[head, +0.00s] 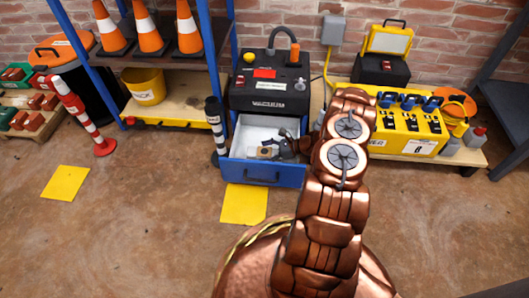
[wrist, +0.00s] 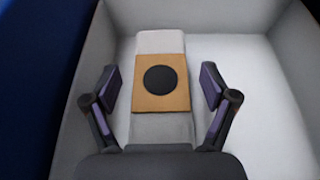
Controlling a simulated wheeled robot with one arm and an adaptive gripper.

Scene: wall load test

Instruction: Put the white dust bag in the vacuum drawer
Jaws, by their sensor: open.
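The white dust bag (wrist: 160,42) lies on the floor of the vacuum drawer, with a tan square plate and black disc on top. In the head view the tan plate of the dust bag (head: 265,152) shows at the front of my gripper. The blue vacuum drawer (head: 262,174) is pulled out and has a pale interior; it also fills the wrist view (wrist: 285,95). My gripper (wrist: 160,88) is open inside the drawer, one finger on each side of the bag, with gaps visible between fingers and bag. In the head view my gripper (head: 283,149) is small and partly dark.
The black vacuum body (head: 268,92) stands above the drawer. A black post with white bands (head: 215,125) is just left of it. A yellow power box (head: 408,128) stands to the right on a low shelf. Yellow floor mats (head: 243,204) lie in front; the left floor is mostly clear.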

